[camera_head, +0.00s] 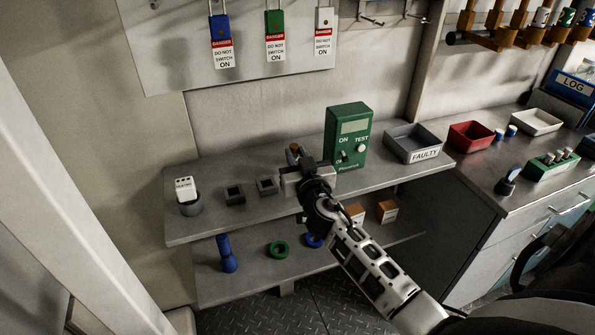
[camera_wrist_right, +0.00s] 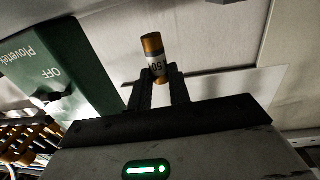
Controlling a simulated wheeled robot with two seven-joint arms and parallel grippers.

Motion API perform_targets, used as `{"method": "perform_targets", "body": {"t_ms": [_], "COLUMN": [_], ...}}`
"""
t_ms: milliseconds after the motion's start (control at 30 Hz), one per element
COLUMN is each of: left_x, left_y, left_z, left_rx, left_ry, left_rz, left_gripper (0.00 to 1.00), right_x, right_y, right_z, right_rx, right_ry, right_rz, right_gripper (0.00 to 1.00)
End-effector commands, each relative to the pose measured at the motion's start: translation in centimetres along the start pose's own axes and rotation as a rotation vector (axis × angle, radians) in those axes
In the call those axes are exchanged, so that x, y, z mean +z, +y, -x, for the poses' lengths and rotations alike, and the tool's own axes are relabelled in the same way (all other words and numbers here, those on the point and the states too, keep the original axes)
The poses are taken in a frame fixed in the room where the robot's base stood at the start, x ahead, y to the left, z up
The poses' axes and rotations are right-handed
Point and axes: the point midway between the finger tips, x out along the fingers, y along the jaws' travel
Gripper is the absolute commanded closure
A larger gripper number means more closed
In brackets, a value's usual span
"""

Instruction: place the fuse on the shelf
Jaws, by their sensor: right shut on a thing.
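The fuse (camera_wrist_right: 153,60) has a copper-coloured cap and a white printed label. It stands out from between the fingertips of my right gripper (camera_wrist_right: 160,80), which is shut on it. In the head view my right gripper (camera_head: 297,164) is over the back of the upper shelf (camera_head: 225,220), left of the green tester. Only the fuse's brownish end (camera_head: 294,148) shows there. I cannot tell whether the fuse touches the shelf. My left gripper is out of view.
The green tester (camera_head: 346,137) and grey FAULTY bin (camera_head: 411,143) stand right of the gripper. Small dark blocks (camera_head: 234,195) and a white device (camera_head: 186,190) sit left. The lower shelf (camera_head: 240,288) holds rings and orange boxes.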

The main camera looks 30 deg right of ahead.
Motion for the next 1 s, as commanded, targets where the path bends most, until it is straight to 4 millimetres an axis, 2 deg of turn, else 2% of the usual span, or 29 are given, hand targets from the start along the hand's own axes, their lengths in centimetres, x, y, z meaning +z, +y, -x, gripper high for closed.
{"method": "perform_targets", "body": {"t_ms": [100, 200, 300, 467, 700, 733, 800, 1000], "left_x": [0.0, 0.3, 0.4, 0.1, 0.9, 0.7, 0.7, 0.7], "left_y": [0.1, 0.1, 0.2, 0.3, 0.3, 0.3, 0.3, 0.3], "left_z": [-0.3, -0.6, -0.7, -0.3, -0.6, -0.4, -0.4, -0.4], "left_rx": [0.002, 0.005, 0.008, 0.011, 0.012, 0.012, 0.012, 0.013], "left_ry": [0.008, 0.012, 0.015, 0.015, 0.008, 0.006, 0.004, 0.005], "left_rz": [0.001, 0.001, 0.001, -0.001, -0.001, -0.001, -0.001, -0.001], "left_gripper": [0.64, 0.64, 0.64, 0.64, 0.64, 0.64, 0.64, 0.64], "right_x": [1.0, 2.8, 3.7, 3.8, 4.3, 4.0, 4.0, 4.0], "right_y": [0.3, 0.3, 0.3, 0.2, 0.2, 0.2, 0.2, 0.2], "right_z": [-0.7, -0.6, -0.6, -0.6, -0.6, -0.6, -0.6, -0.6], "right_rx": [0.0, 0.0, -0.001, -0.001, -0.001, -0.001, -0.001, -0.001], "right_ry": [0.0, -0.003, -0.002, -0.001, -0.001, -0.001, -0.001, -0.001], "right_rz": [0.001, 0.001, 0.002, 0.0, -0.001, -0.001, -0.001, -0.001], "right_gripper": [1.0, 1.0, 1.0, 1.0, 1.0, 0.73, 0.59, 0.59]}}
